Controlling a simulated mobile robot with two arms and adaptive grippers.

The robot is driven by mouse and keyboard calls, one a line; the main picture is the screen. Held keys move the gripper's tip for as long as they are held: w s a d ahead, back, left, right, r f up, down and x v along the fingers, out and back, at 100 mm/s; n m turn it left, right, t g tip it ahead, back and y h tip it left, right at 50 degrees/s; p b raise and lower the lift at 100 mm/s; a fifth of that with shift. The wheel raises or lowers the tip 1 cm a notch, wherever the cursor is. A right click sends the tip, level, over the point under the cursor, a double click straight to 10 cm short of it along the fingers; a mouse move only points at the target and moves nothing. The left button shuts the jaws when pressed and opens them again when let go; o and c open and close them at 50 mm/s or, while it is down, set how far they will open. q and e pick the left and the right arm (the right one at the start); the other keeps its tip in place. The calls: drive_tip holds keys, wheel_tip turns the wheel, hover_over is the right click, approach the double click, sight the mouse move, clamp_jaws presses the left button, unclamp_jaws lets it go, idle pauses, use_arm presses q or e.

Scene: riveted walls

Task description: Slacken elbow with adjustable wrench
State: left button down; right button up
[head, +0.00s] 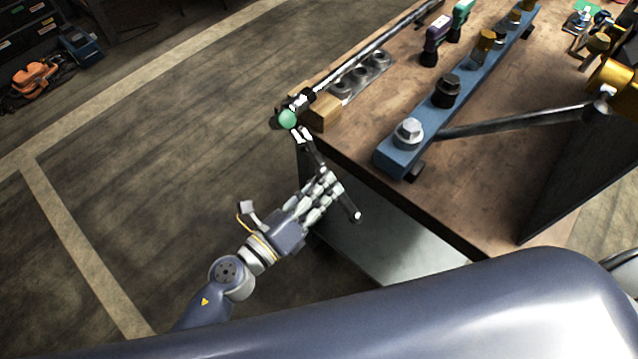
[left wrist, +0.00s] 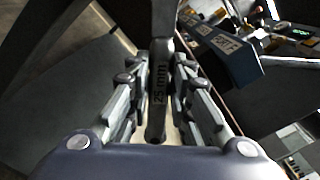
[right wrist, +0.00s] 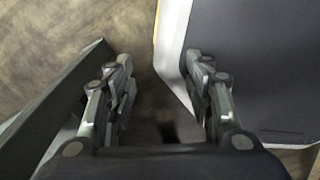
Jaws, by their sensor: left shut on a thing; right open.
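My left gripper (head: 322,190) is shut on the dark handle of a wrench (head: 351,208), beside the table's near left corner. The wrench head points up toward the corner, its pale jaws (head: 300,135) just below a green ball. In the left wrist view the handle (left wrist: 158,90) runs between the fingers and reads "25 mm". My right gripper (right wrist: 160,65) is open and empty in the right wrist view; it is outside the head view. I cannot tell for certain which fitting is the elbow; a brass fitting (head: 617,80) shows at the right edge.
A blue rail (head: 393,155) with several bolts and nuts lies on the wooden table (head: 470,190). A long dark bar (head: 520,120) crosses the table to its right. A dark rod (head: 370,52) ends near the green ball (head: 287,119) at the corner.

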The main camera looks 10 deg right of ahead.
use_arm(q)
drive_tip(key=shift+s+d+f, duration=0.15)
drive_tip(key=shift+s+d, duration=0.05)
drive_tip(key=shift+s, duration=0.05)
use_arm(e)
drive_tip(key=shift+a+f, duration=0.1)
drive_tip(key=shift+f, duration=0.1)
use_arm(q)
drive_tip(key=shift+b+v, duration=0.75)
drive_tip(key=shift+v, duration=1.3)
use_arm(e)
drive_tip(key=shift+s+a+f, duration=0.1)
drive_tip(key=shift+a+f, duration=0.45)
